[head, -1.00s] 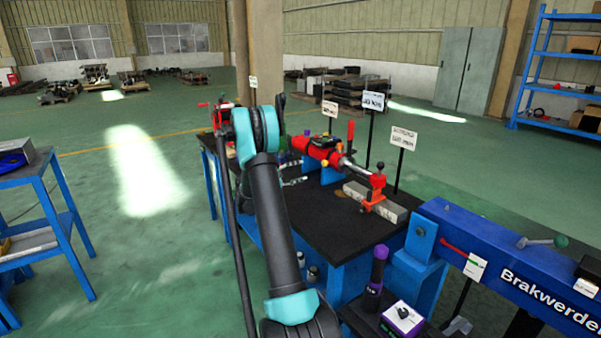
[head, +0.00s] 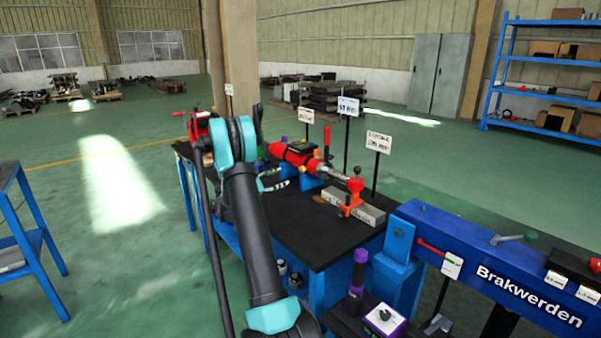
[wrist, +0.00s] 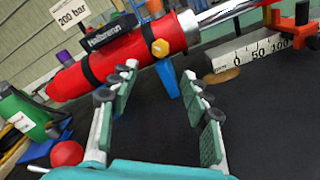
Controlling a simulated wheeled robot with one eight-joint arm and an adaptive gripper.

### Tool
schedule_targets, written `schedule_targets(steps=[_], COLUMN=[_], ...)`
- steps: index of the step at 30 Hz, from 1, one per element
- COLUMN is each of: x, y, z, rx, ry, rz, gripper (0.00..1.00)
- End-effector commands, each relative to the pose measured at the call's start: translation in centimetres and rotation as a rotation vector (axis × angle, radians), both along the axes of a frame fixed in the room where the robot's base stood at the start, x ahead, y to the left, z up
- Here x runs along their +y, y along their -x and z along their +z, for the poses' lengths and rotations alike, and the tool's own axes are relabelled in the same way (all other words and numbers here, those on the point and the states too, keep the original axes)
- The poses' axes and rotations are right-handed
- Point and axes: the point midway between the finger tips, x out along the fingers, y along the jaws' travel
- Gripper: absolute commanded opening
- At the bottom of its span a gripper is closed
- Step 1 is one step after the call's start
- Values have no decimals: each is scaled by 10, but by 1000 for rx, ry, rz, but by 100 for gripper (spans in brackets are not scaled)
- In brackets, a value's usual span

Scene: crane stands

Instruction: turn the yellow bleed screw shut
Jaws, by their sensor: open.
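The yellow bleed screw (wrist: 160,47) sticks out of the side of the red cylinder (wrist: 120,60), near its rod end, in the wrist view. The cylinder also shows on the black bench in the head view (head: 312,166), where I cannot make out the screw clearly. My gripper (wrist: 161,72) is open and empty. Its fingers point at the cylinder, with the screw beyond the tips and roughly between them. The screw and fingertips look apart. In the head view my arm hides part of the gripper.
A chrome rod (wrist: 222,12) runs from the cylinder over a scale block (wrist: 250,52). A green container (wrist: 22,112) and a red ball (wrist: 66,153) are at the wrist view's left. Signs on posts (head: 378,143) stand behind the bench. A blue beam (head: 480,255) is at right.

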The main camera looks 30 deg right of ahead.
Motion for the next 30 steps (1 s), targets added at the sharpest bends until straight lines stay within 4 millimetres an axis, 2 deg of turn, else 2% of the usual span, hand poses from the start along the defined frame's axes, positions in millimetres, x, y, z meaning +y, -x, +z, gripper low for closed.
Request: schedule_targets(steps=[1,9,15,21,30], x=[-12,-65,-98,-115,-118], y=[0,-4,-7,-9,-9], z=[0,0,0,0,0], rx=[0,-1,-1,-2,-2], ry=[1,0,0,0,0], rz=[-4,-3,-2,0,0], gripper=[47,47,47,47,47])
